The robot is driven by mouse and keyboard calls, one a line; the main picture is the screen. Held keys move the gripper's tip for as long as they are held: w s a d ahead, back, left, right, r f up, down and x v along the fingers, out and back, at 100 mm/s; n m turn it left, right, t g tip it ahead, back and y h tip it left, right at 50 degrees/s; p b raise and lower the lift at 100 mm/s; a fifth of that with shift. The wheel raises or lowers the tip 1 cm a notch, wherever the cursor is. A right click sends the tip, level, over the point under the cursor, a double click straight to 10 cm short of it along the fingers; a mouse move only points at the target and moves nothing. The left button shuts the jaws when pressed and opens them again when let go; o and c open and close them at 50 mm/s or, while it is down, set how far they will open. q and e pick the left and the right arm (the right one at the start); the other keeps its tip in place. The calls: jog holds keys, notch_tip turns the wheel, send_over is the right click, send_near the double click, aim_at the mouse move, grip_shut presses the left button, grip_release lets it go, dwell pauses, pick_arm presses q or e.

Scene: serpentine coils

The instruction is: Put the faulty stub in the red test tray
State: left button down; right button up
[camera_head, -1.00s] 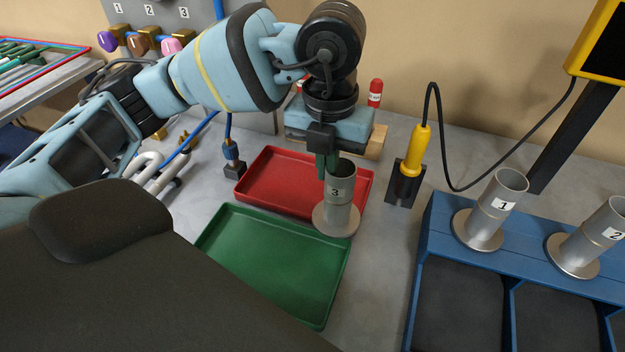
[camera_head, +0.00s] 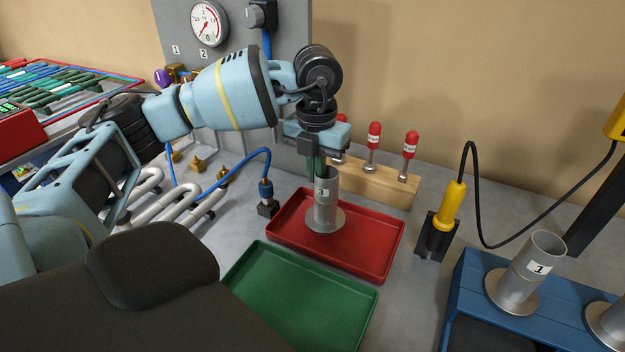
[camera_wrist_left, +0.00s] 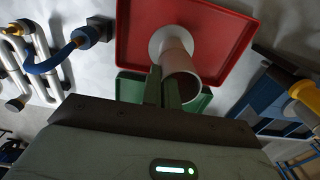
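The grey metal stub marked 3 (camera_head: 325,205) is upright over the left part of the red test tray (camera_head: 377,247); I cannot tell if its flange touches the tray floor. My left gripper (camera_head: 318,170) has its fingers at the stub's upper rim, gripping the tube wall. In the left wrist view the stub (camera_wrist_left: 178,55) sits at the fingertips (camera_wrist_left: 163,80) with the red tray (camera_wrist_left: 228,40) behind it. Stub 1 (camera_head: 522,275) and another stub (camera_head: 607,322) stand on the blue rack (camera_head: 475,290) at right. My right gripper is not in view.
The green tray (camera_head: 300,300) lies just in front of the red one. A wooden block with red-capped pieces (camera_head: 375,183) stands behind. A yellow-handled tool in a black holder (camera_head: 448,210) is to the right. Pipe coils (camera_head: 165,208) and a blue hose (camera_head: 240,165) are at left.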

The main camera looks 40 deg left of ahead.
pick_arm(q)
jog(key=f, duration=0.1)
jog(key=a+f, duration=0.1)
jog(key=f, duration=0.1)
jog(key=shift+w+a, duration=0.15)
jog(key=shift+w, duration=0.1)
jog(key=shift+f, duration=0.35)
jog(key=c, duration=1.7)
grip_release()
